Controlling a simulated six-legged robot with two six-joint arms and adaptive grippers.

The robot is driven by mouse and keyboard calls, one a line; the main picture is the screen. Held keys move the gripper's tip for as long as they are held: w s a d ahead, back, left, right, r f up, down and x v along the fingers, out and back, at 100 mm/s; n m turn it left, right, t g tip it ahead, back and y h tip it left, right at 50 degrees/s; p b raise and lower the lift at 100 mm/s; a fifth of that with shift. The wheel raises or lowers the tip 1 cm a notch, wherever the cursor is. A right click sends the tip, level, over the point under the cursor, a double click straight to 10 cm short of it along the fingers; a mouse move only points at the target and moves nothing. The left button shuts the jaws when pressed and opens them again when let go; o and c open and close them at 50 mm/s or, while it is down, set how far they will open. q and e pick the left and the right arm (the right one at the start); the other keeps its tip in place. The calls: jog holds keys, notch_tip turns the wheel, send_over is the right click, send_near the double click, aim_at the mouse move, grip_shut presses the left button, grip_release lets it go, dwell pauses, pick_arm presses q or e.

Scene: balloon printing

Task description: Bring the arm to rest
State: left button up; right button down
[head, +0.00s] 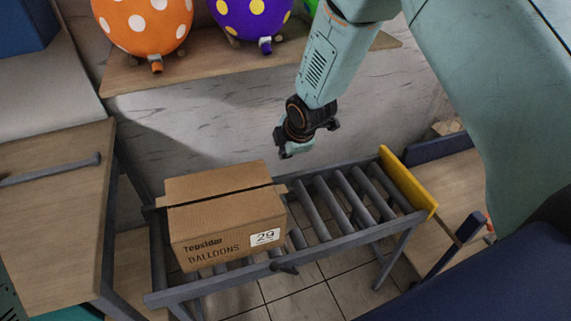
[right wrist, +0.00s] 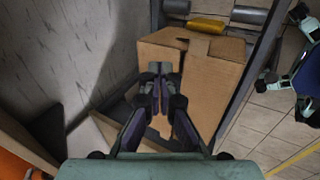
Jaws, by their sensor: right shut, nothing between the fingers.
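My right gripper (head: 284,150) hangs at the end of the teal right arm, above the back edge of the roller conveyor and just behind the right side of the cardboard box. In the right wrist view its fingers (right wrist: 158,100) are together with nothing held between them, and the box (right wrist: 205,75) is beyond them. My left gripper is not in view in the head view.
The closed cardboard box (head: 225,210), marked "Topsidor Balloons 29", sits on the roller conveyor (head: 340,236). A yellow end stop (head: 408,182) closes its right end. A wooden table (head: 60,210) stands left. Orange (head: 145,22) and purple (head: 252,16) balloons rest on the back shelf (head: 200,72).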

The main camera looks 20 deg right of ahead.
notch_tip(320, 180, up, 5)
jog(key=shift+f+p, duration=0.1)
jog(key=shift+p, duration=0.8)
jog(key=s+f+m+g+b, duration=0.3)
jog(key=s+f+m+b, duration=0.5)
jog(key=s+f, duration=0.8)
jog(key=s+f+m+g+b, duration=0.2)
jog(key=s+f+m+b, duration=0.6)
jog(key=s+f, duration=0.9)
jog(key=s+m, duration=0.1)
jog(key=s, duration=0.5)
jog(key=shift+s+a+f+m+g+b, duration=0.15)
jog(key=shift+s+m+g+b, duration=0.25)
